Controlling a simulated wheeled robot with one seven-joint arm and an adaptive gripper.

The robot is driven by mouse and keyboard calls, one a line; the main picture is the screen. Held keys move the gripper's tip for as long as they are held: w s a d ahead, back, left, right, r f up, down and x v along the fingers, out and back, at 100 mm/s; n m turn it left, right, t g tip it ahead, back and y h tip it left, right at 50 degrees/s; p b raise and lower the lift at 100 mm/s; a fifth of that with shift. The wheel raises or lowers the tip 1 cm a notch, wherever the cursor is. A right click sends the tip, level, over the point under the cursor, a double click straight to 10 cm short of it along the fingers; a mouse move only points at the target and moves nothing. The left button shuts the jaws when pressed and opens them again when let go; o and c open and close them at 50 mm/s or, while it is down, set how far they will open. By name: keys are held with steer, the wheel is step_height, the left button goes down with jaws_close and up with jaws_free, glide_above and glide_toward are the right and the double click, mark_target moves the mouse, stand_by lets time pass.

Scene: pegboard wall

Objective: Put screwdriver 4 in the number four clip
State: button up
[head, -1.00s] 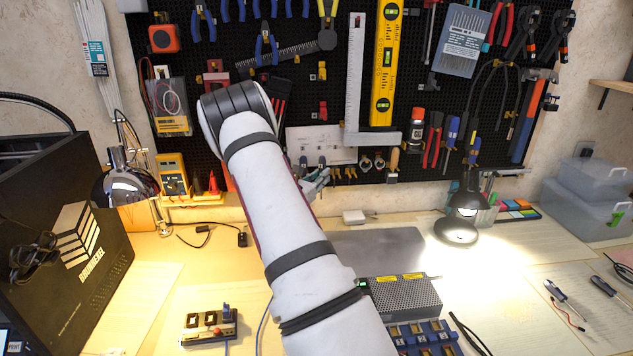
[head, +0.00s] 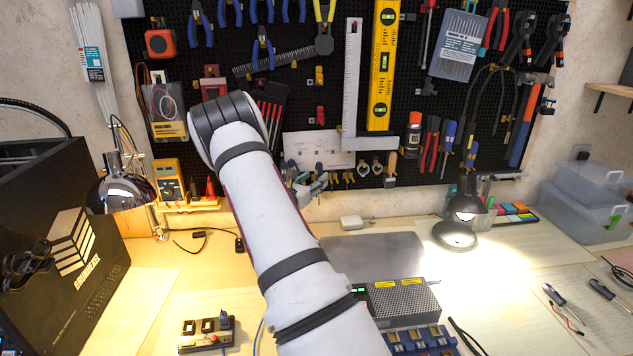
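My gripper (head: 310,186) is in front of the lower pegboard, small and partly hidden behind my white arm; whether its fingers are open or shut, or hold anything, does not show. Two screwdrivers (head: 562,300) (head: 606,292) with dark handles lie on the table at the right, well apart from my gripper. No number can be read on them. More handled tools, seemingly screwdrivers (head: 449,137), hang on the pegboard right of the orange-capped can. A white plate (head: 312,147) is on the board above my gripper. I cannot make out a number four clip.
A grey metal box (head: 400,298) and a blue numbered holder (head: 420,340) stand right of my arm. A desk lamp (head: 457,232) stands behind them. A black box (head: 65,245) and another lamp (head: 122,190) are at the left. A grey mat (head: 375,254) lies clear.

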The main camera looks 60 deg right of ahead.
steer(key=shift+a+f, duration=0.2)
steer(key=shift+a, duration=0.05)
steer(key=s+a, duration=0.1)
steer(key=a, duration=1)
steer(key=shift+s+a, duration=0.15)
steer(key=shift+a, duration=0.15)
steer(key=shift+r, duration=0.15)
steer(key=s+a+r+m+g+y+p, duration=0.1)
steer(key=s+a+r+m+g+y, duration=0.45)
steer(key=s+a+r+m, duration=0.6)
steer(key=s+a+r+m+t+y, duration=0.2)
steer(key=s+a+y, duration=0.2)
steer(key=a, duration=0.5)
steer(key=s+a+r+m+t+y+p, duration=0.1)
steer(key=s+a+r+m+t+y, duration=0.1)
steer(key=s+a, duration=0.4)
steer(key=s+a+r+m+t+y+p, duration=0.1)
steer(key=s+a+r+m+t+y, duration=0.2)
steer(key=a, duration=1.1)
steer(key=s+t+y, duration=0.1)
steer(key=s+y, duration=0.1)
steer(key=y, duration=0.1)
steer(key=shift+a+m, duration=0.2)
steer(key=shift+m, duration=0.15)
